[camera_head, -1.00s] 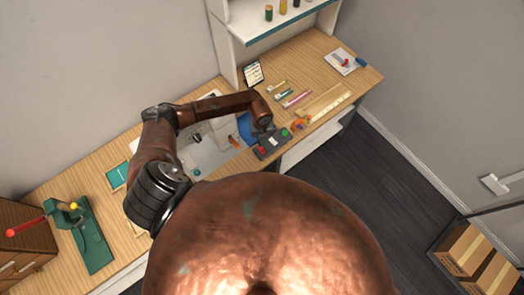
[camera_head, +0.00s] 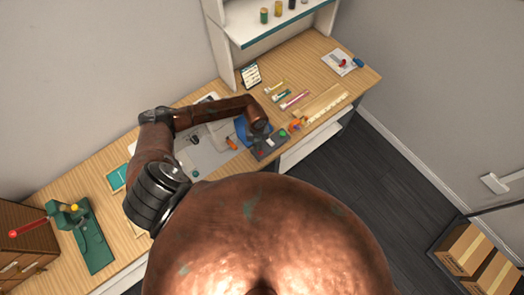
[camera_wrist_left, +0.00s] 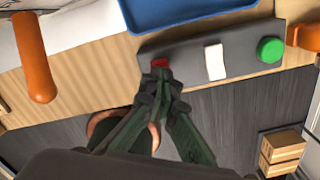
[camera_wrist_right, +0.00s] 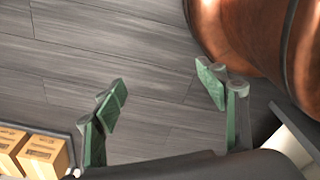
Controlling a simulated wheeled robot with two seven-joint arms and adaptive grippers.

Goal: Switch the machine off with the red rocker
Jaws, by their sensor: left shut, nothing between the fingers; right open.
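The red rocker (camera_wrist_left: 160,63) sits at the left end of a dark grey control box (camera_wrist_left: 186,48) in the left wrist view. A white switch (camera_wrist_left: 215,61) and a round green button (camera_wrist_left: 270,49) are on the same box. My left gripper (camera_wrist_left: 158,80) is shut and empty. Its tips are right at the rocker's near edge and overlap it in the picture; I cannot tell if they touch. In the head view the box (camera_head: 272,146) lies below my left wrist at the table's front edge. My right gripper (camera_wrist_right: 162,88) is open and empty above the dark floor.
A blue tray (camera_wrist_left: 185,12) and an orange handle (camera_wrist_left: 35,57) lie close by the box. A green press (camera_head: 94,243) stands at the left of the wooden table.

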